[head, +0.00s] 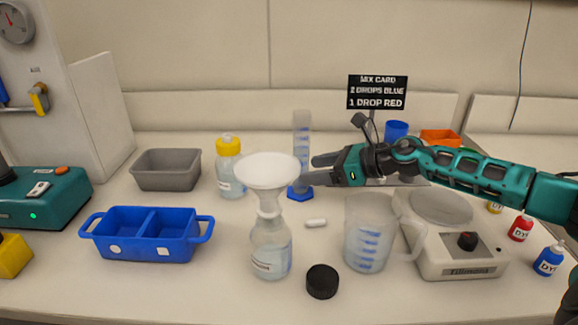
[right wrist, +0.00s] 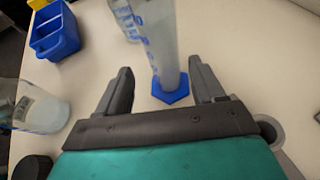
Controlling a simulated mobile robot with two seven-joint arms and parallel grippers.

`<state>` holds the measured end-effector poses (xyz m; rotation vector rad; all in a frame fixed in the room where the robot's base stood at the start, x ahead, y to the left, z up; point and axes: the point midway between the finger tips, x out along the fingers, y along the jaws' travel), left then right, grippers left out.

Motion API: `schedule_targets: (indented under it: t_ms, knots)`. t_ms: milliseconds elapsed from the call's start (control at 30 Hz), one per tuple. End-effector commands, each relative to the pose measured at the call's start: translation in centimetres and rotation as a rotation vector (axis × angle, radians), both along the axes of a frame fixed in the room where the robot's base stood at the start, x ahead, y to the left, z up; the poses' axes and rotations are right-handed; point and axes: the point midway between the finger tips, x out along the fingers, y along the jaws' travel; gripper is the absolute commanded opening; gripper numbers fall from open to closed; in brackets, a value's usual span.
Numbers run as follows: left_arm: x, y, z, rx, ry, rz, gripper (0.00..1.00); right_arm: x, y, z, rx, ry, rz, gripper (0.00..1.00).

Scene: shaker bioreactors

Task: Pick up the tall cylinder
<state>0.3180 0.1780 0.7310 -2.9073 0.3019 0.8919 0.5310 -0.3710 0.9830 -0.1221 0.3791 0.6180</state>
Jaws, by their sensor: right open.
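The tall cylinder (head: 301,140) is a clear graduated cylinder with blue marks and a blue hexagonal foot. It stands upright on the table behind the white funnel (head: 268,170). My right gripper (head: 318,170) is open just to its right, at the height of its lower part. In the right wrist view the cylinder (right wrist: 159,40) rises just ahead of and between the open fingers of the right gripper (right wrist: 163,85), with its foot partly between the fingertips. I cannot tell whether a finger touches it. My left gripper is not in view.
The funnel sits in a clear bottle (head: 271,250). A white stir bar (head: 316,223), black cap (head: 322,282), measuring jug (head: 368,235) and stirrer plate (head: 462,262) are nearby. A yellow-capped bottle (head: 230,170), blue two-part bin (head: 145,235) and grey tub (head: 166,170) stand left.

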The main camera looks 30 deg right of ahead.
Motion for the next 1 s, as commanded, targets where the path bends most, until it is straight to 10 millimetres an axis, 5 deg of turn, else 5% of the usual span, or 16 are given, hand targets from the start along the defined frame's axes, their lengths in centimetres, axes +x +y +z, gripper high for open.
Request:
schedule_targets:
  t_ms: [600,933,1000]
  knots:
    - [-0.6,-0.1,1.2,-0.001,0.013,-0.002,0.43,4.8,2.7,-1.4,0.001,-0.001,0.001,0.68]
    - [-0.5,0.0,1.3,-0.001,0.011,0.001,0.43,5.2,3.0,-1.8,-0.001,0.000,0.001,0.68]
    - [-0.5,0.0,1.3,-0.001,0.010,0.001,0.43,5.2,3.0,-1.8,-0.001,0.000,0.001,0.61]
